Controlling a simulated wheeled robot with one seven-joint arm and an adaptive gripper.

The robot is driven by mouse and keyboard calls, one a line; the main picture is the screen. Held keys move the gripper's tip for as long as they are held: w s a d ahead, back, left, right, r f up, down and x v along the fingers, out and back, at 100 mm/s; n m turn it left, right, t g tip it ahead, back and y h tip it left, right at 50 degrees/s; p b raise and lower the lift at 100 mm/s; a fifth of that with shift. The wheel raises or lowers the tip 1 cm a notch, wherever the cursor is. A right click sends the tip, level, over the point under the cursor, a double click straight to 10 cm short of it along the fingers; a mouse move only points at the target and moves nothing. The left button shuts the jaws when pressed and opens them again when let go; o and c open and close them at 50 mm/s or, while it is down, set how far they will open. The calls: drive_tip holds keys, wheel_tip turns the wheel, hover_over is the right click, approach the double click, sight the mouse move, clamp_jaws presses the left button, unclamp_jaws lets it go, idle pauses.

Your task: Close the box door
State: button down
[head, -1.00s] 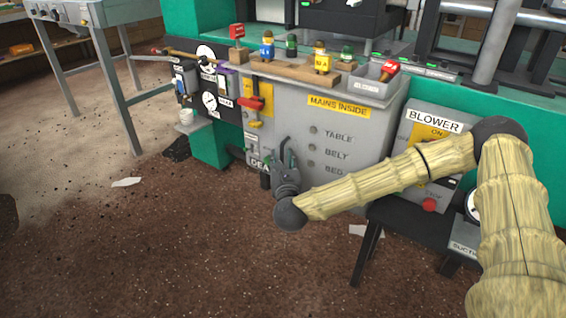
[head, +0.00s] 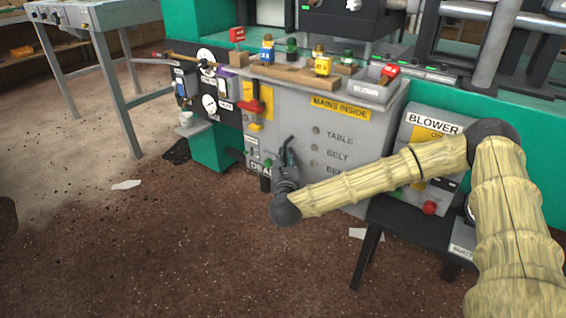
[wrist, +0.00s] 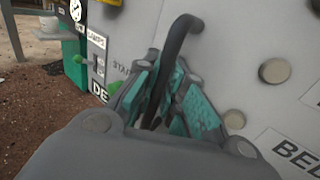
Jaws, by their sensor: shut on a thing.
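The box door (head: 325,115) is a grey panel marked MAINS INSIDE, TABLE and BELT, on the front of the grey box below the green bench. A dark bent handle (wrist: 178,45) stands out from the door's left part. My gripper (head: 287,165) is at this handle, low on the door. In the wrist view, its teal-padded fingers (wrist: 172,95) are shut around the handle. The fingers hide the lower handle. I cannot tell whether a gap remains at the door's edges.
A blower panel (head: 430,150) with a red button stands right of the door, above a black stool (head: 375,225). Small coloured plugs stand on a wooden strip (head: 290,72) above the door. A red lever (head: 251,107) is to its left. The floor in front is mostly clear.

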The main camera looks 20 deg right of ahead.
drive_tip(key=shift+w+d+m+h, duration=0.3)
drive_tip(key=shift+w+d, duration=0.05)
drive_tip(key=shift+d, duration=0.05)
drive_tip(key=c, duration=1.5)
unclamp_jaws()
drive_tip(key=v, duration=1.2)
drive_tip(key=shift+w, duration=0.1)
